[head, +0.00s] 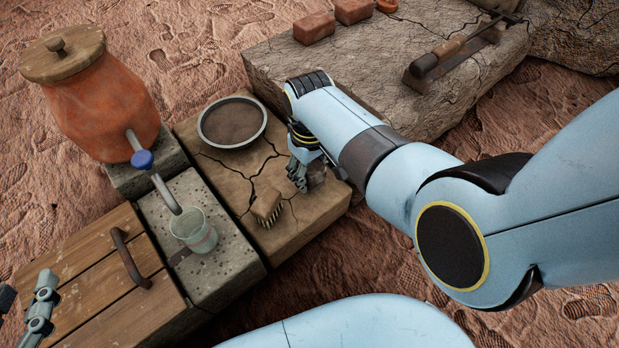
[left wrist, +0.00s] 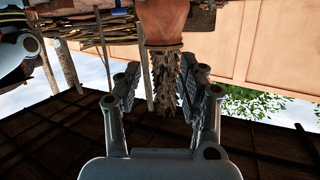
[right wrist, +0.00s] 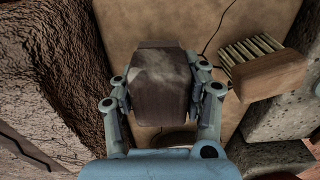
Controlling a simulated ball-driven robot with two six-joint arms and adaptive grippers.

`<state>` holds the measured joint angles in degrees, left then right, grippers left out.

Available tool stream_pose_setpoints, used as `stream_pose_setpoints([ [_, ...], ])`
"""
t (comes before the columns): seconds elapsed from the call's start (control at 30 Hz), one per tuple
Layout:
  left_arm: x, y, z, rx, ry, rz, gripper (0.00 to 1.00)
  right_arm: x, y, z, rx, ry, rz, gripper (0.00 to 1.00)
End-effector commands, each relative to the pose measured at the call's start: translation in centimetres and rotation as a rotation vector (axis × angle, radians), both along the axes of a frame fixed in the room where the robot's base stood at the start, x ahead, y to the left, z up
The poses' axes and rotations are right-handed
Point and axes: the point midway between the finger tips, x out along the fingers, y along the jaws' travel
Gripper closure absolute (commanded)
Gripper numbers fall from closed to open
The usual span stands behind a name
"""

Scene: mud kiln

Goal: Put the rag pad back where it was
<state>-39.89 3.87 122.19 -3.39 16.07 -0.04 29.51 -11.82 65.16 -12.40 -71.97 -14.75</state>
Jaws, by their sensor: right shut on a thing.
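The rag pad, a worn grey-brown block, fills the space between the fingers of my right gripper (right wrist: 162,100) in the right wrist view (right wrist: 160,78). In the head view the right gripper (head: 306,170) is low over the right side of the cracked clay slab, and the pad (head: 317,176) shows only partly beside its fingers. I cannot tell whether the pad touches the slab. My left gripper (left wrist: 160,98) is open, with nothing between its fingers; part of it (head: 42,302) shows at the lower left of the head view.
On the cracked slab (head: 297,226) stand a round shallow bowl (head: 232,122) and a wooden brush (head: 267,207). Left of it are a glass (head: 195,232) under a spigot, a clay jar (head: 100,108) and a wooden lid with a handle (head: 95,285). A rough stone block (head: 400,70) borders the back right.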

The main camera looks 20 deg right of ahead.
Motion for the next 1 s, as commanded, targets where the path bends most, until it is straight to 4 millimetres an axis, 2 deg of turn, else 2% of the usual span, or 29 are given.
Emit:
stream_pose_setpoints([
  [0.03, 1.1, -0.1, 1.1, 0.0, -0.055, -0.006, 0.6, -0.1, 0.0, -0.5, 0.0, 0.003, 0.0, 0.9],
  [0.2, 3.8, -0.6, 5.5, 0.0, -0.242, -0.026, 0.6, -0.1, 0.0, -1.2, 0.0, 0.002, 0.0, 0.9],
  [0.4, 5.7, -1.2, 10.8, 0.001, -0.465, -0.053, 0.6, -0.1, 0.0, -2.0, 0.0, 0.002, 0.0, 0.9],
  [0.5, 6.1, -1.4, 12.8, 0.001, -0.549, -0.064, 0.6, -0.1, 0.0, -2.3, 0.0, 0.002, 0.0, 0.9],
  [0.7, 6.2, -1.6, 14.6, 0.0, -0.62, -0.072, 0.6, 0.0, 0.0, -2.4, 0.0, 0.0, 0.0, 0.9],
  [1.0, 6.2, -1.6, 14.7, 0.001, -0.623, -0.073, 0.6, 0.0, 0.0, -2.4, 0.0, -0.001, 0.0, 0.9],
])
